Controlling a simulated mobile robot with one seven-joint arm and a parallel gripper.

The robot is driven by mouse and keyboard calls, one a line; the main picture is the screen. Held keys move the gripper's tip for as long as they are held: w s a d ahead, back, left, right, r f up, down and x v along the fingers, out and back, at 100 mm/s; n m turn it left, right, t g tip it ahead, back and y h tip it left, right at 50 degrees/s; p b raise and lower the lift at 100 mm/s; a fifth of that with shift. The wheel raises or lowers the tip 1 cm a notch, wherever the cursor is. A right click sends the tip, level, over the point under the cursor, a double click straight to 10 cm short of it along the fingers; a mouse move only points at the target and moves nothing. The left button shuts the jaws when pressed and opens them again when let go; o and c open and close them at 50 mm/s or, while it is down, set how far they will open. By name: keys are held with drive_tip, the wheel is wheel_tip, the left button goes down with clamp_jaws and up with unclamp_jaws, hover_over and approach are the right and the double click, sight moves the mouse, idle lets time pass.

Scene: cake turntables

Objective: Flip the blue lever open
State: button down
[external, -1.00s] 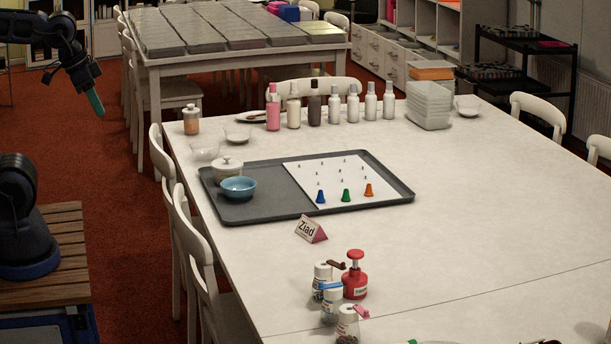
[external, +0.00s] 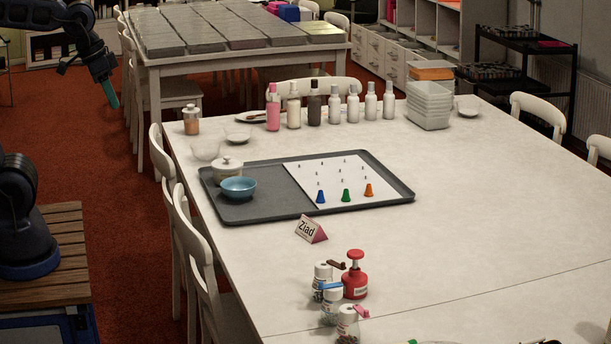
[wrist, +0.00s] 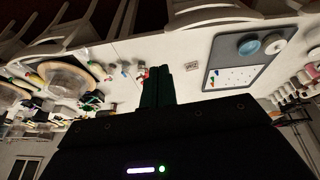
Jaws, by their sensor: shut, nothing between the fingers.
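A blue lever (external: 330,286) lies across the top of a small clear jar (external: 331,306) near the front of the white table in the external view. It looks about level; its exact angle is too small to tell. A jar with a brown lever (external: 337,264) stands behind it, and one with a pink lever (external: 361,311) in front. My gripper (external: 113,103) is at the upper left, far from the jars, pointing down beyond the table's left side. Its green fingers are shut and empty; they also show in the wrist view (wrist: 157,88), where the small jars are hard to tell apart.
A name card (external: 310,229) and a grey tray (external: 260,210) with bowls and a pegboard lie further back. Chairs (external: 195,240) line the table's left edge. The table's right half is mostly clear.

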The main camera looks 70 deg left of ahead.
drive_tip(key=w+d+f+n+g+h, duration=0.15)
drive_tip(key=w+d, duration=0.25)
drive_tip(key=w, duration=1)
drive_tip(key=w+d+f+n+g+h, duration=0.1)
drive_tip(key=w+d+n+g, duration=0.2)
drive_tip(key=w, duration=1.1)
drive_tip(key=w+d+f+n+g, duration=0.1)
drive_tip(key=w+d+f+n, duration=0.1)
drive_tip(key=w+d+f, duration=0.5)
drive_tip(key=w+d+f+n+g, duration=0.1)
drive_tip(key=w+d+f+n, duration=0.1)
drive_tip(key=w+d+f, duration=0.6)
drive_tip(key=shift+w+f+g, duration=0.35)
drive_tip(key=shift+w+f, duration=2.15)
drive_tip(key=shift+f, duration=2.15)
